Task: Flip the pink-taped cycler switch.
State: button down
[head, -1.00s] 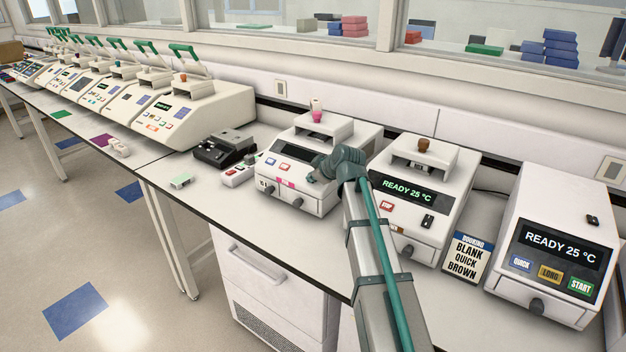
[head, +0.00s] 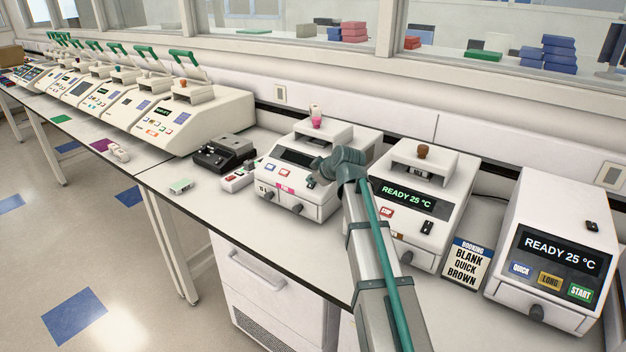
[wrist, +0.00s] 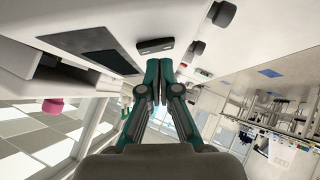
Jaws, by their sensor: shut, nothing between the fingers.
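The pink-taped cycler (head: 338,138) is a white box on the bench with a pink tape label (head: 285,187) on its front and a pink knob on top. Its display (head: 296,157) is dark, also in the wrist view (wrist: 108,50). In the wrist view its black rocker switch (wrist: 155,46) lies just beyond the tips of my gripper (wrist: 158,70). The fingers are shut and empty, close to the switch; I cannot tell whether they touch it. In the head view my gripper (head: 319,172) is over the cycler's right front, partly hiding the switch area.
To the right stand a cycler reading READY 25 °C (head: 463,168), a booking sign (head: 467,262) and another lit cycler (head: 575,205). To the left are a black device (head: 224,152) and a row of cyclers with green handles.

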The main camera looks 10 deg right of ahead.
jog(key=s+r+b, duration=0.1)
jog(key=s+r, duration=0.8)
jog(key=shift+s, duration=0.3)
